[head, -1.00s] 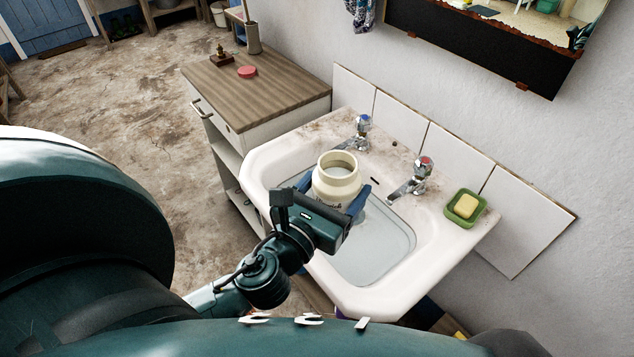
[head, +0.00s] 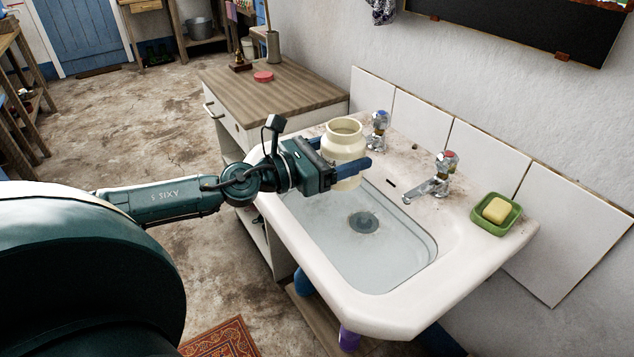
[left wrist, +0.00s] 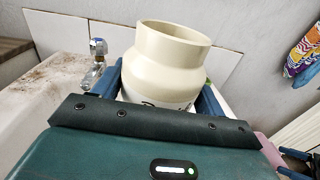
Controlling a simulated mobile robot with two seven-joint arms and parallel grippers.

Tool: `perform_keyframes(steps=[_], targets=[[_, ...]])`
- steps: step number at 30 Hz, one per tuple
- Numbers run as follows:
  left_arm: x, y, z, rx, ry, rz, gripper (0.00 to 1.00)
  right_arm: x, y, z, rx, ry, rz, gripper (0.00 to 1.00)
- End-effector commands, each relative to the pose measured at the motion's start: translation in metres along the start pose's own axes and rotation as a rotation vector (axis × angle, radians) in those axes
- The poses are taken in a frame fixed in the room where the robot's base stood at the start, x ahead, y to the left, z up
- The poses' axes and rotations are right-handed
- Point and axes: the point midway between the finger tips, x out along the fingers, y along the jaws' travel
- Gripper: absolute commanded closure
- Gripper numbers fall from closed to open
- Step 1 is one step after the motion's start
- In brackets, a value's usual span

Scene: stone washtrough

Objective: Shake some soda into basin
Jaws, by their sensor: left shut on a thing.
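A cream soda jar (head: 344,139) with an open, lidless mouth is held over the back-left part of the white basin (head: 375,312). It looks close to upright. My left gripper (head: 347,156) comes in from the left and is shut around the jar's body, with blue fingers on its sides. In the left wrist view the jar (left wrist: 168,55) stands between the fingers, with part of its dark lettering showing low down. Its contents are hidden. The basin's grey bowl shows a round drain (head: 363,222); no powder is visible in it.
Two taps stand at the basin's back, one blue-topped (head: 379,130) behind the jar and one red-topped (head: 434,180). A green dish (head: 496,215) with yellow soap is on the right rim. A wooden-topped cabinet (head: 310,92) with a red disc (head: 263,77) stands to the left.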

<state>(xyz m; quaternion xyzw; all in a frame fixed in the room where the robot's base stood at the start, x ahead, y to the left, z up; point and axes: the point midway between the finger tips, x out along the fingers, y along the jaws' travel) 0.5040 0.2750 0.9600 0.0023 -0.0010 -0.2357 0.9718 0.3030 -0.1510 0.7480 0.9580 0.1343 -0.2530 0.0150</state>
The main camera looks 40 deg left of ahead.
Motion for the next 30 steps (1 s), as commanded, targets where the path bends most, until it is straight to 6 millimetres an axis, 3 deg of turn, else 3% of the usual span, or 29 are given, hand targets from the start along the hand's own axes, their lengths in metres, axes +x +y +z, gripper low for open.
perform_keyframes(steps=[5, 13, 21, 30], targets=[[0.0, 0.021, -0.01, -0.007, -0.007, -0.032, 0.66, 0.006, 0.0, 0.01, 0.001, 0.021, -0.003, 0.17], [-0.009, 0.073, -0.036, -0.007, -0.008, -0.097, 0.66, 0.023, -0.004, 0.036, -0.02, 0.095, -0.024, 0.17], [-0.011, 0.078, -0.077, -0.005, -0.003, -0.108, 0.66, 0.039, -0.019, 0.044, -0.1, 0.171, -0.063, 0.17], [-0.011, 0.077, -0.078, -0.004, -0.003, -0.108, 0.66, 0.038, -0.021, 0.042, -0.109, 0.177, -0.067, 0.17]])
